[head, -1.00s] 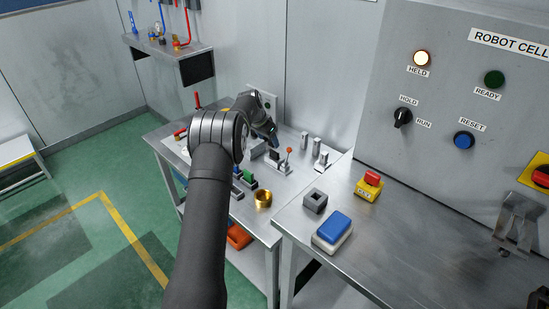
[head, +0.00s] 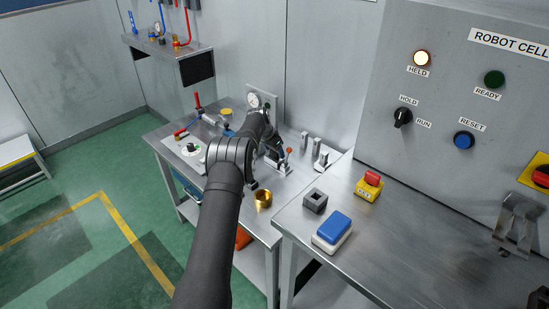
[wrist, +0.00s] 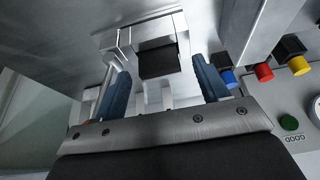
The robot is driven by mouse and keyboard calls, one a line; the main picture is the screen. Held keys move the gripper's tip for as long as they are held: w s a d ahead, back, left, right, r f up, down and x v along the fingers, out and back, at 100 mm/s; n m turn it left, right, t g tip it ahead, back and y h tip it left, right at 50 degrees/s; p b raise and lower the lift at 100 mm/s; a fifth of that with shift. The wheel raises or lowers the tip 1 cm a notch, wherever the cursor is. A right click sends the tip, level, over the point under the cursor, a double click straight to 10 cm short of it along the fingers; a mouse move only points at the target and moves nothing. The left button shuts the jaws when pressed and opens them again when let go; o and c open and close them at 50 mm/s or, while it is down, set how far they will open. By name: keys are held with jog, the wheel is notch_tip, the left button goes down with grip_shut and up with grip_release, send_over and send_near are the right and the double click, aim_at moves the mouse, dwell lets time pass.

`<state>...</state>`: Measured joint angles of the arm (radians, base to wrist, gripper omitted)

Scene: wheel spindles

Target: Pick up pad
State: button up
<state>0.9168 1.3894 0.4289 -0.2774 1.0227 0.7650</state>
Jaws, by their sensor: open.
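A dark block (wrist: 158,62), which looks like the pad, sits in a bright metal holder (wrist: 120,42) in the wrist view. My gripper (wrist: 160,67) is open, with one blue-grey finger on each side of the block. Gaps show between the fingers and the block in this view. In the head view my gripper (head: 275,150) is low over the back of the steel bench, and the block cannot be made out there.
A brass ring (head: 263,198) lies near the bench (head: 255,222) front. Coloured caps (wrist: 264,72) and a green button (wrist: 289,122) are at right in the wrist view.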

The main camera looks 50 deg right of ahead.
jog(key=c, duration=1.1)
jog(key=shift+r, duration=0.15)
